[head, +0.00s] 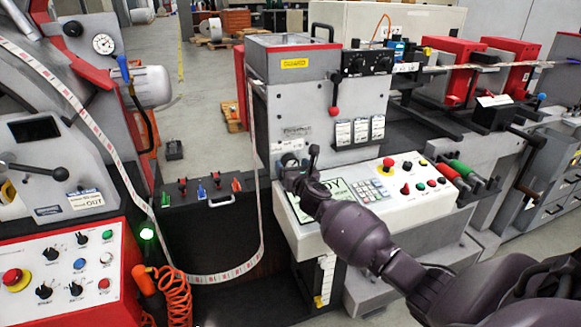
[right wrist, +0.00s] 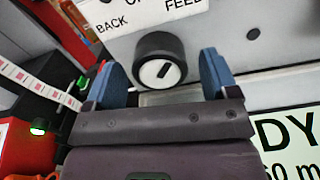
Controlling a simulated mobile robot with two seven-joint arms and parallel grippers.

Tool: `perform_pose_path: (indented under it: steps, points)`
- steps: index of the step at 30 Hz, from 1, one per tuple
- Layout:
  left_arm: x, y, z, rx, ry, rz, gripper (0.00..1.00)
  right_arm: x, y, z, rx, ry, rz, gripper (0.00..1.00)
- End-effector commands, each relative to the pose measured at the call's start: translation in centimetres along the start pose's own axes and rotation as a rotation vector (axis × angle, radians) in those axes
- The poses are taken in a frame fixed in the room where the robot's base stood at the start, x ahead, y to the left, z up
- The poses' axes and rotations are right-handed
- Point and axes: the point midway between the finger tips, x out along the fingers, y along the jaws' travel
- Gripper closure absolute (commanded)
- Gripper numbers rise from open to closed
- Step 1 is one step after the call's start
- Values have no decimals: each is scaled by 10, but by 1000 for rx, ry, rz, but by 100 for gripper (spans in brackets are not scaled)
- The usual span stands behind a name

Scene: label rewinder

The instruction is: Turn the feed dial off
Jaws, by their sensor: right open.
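The feed dial (right wrist: 160,60) is a round black knob with a white face and a dark pointer mark. In the right wrist view its mark slants up to the right, roughly toward the FEED label (right wrist: 184,4). A BACK label (right wrist: 112,25) is at its upper left, and another label between them is cut off. My right gripper (right wrist: 164,72) is open, with its blue fingers on either side of the dial and gaps between them and it. In the head view my right gripper (head: 296,168) is at the grey machine's front, largely hiding the dial. My left gripper is out of view.
A white control panel (head: 405,208) with buttons and a keypad lies just below and right of my gripper. A printed label strip (head: 262,200) hangs in a loop to the left. A red-framed panel (head: 70,272) with knobs stands at lower left.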

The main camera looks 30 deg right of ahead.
Motion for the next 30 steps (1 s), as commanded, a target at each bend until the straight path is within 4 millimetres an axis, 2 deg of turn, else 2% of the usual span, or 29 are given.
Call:
perform_pose_path:
  steps: [6,15,17,25,30]
  points:
    - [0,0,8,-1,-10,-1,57,14,0,-1,-1,1,-1,20]
    - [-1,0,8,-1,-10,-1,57,15,0,0,-1,0,0,20]
    - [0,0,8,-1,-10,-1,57,15,0,0,-1,0,0,28]
    - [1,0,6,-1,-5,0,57,15,0,0,-1,0,0,69]
    - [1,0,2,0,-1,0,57,14,0,1,-9,0,-1,69]
